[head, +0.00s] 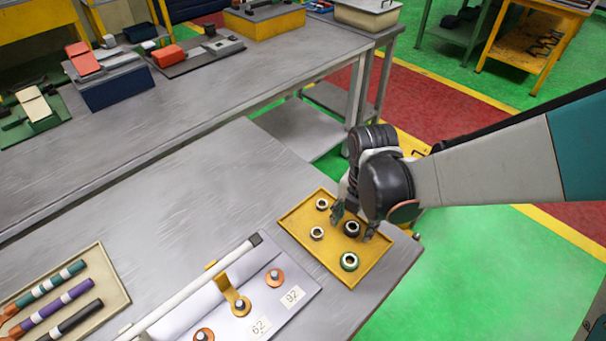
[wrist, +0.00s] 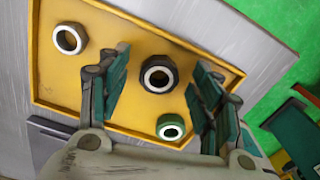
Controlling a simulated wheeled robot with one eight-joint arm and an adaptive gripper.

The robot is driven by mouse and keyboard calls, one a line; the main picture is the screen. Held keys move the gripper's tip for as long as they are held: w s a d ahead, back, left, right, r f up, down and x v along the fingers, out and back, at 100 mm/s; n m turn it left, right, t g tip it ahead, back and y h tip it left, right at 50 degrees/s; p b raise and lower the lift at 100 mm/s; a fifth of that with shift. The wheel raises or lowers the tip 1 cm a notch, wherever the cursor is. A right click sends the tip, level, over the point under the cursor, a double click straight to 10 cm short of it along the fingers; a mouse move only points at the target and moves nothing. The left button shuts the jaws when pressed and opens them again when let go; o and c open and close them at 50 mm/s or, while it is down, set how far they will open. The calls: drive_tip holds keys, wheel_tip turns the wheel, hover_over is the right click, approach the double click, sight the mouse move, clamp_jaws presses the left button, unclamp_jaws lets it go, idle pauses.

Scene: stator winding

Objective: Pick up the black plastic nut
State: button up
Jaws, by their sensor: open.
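The black plastic nut (head: 352,228) lies on a yellow tray (head: 297,229) near the table's right corner in the head view. In the wrist view the black nut (wrist: 158,74) lies between the two fingers of my gripper (wrist: 160,84), nearer the far side of the gap. My gripper (head: 353,222) is open above the tray, its fingers on either side of the nut and apart from it. In the wrist view a green nut (wrist: 170,127) lies just below the black one, also between the fingers. I cannot tell the exact height of the fingertips.
The green nut (head: 349,261) and two pale metallic nuts (head: 322,204) (head: 316,233) share the tray. A white board with copper-coloured terminals (head: 275,277) and a white bar stands left of it. A beige tray (head: 118,277) holds striped handled tools. The table's middle is clear.

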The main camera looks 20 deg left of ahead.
drive_tip(key=shift+s+f, duration=0.15)
drive_tip(key=shift+s, duration=0.1)
drive_tip(key=c, duration=1.1)
drive_tip(key=shift+w, duration=0.1)
drive_tip(key=shift+c, duration=0.2)
